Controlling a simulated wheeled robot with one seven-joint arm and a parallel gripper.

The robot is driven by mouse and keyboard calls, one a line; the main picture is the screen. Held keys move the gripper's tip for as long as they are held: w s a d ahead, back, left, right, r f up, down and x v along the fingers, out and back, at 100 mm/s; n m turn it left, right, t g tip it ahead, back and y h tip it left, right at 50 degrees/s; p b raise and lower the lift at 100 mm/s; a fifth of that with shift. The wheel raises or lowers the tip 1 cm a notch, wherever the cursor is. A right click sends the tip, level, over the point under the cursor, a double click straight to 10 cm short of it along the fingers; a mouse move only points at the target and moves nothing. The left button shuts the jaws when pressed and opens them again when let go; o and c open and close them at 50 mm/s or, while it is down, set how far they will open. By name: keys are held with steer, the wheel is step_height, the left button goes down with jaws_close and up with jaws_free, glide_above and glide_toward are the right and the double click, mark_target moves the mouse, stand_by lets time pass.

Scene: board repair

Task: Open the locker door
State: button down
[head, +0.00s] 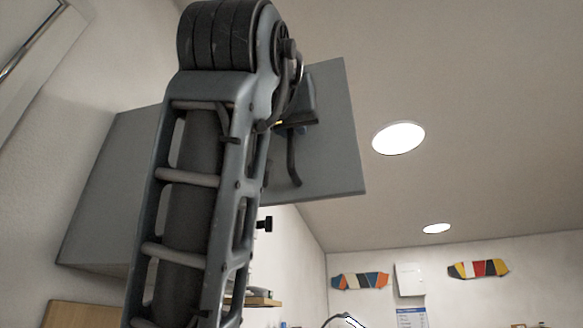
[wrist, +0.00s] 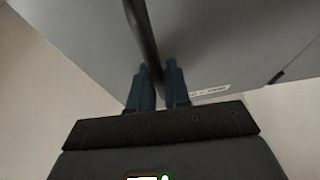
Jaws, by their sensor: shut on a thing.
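A grey locker (head: 105,190) is mounted high on the left wall. Its grey door (head: 333,140) stands out to the right of the locker body, apparently swung open; my arm hides the part between them. A dark bar handle (head: 293,165) is on the door. My gripper (head: 297,122) is at the handle, partly hidden by my arm. In the wrist view, the two blue fingers of my gripper (wrist: 157,85) are shut on the dark handle (wrist: 142,32), with the grey door surface (wrist: 220,40) behind it.
A wooden panel edge (head: 80,314) and a small shelf (head: 262,301) are below the locker. The space right of the door is clear.

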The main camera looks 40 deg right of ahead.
steer(key=c, duration=1.4)
jaws_free()
steer(key=shift+c, duration=0.2)
steer(key=shift+a, duration=0.1)
steer(key=b+v, duration=0.2)
steer(key=v, duration=0.5)
steer(key=shift+s+a+f, duration=0.15)
steer(key=shift+s+a, duration=0.05)
steer(key=shift+a, duration=0.05)
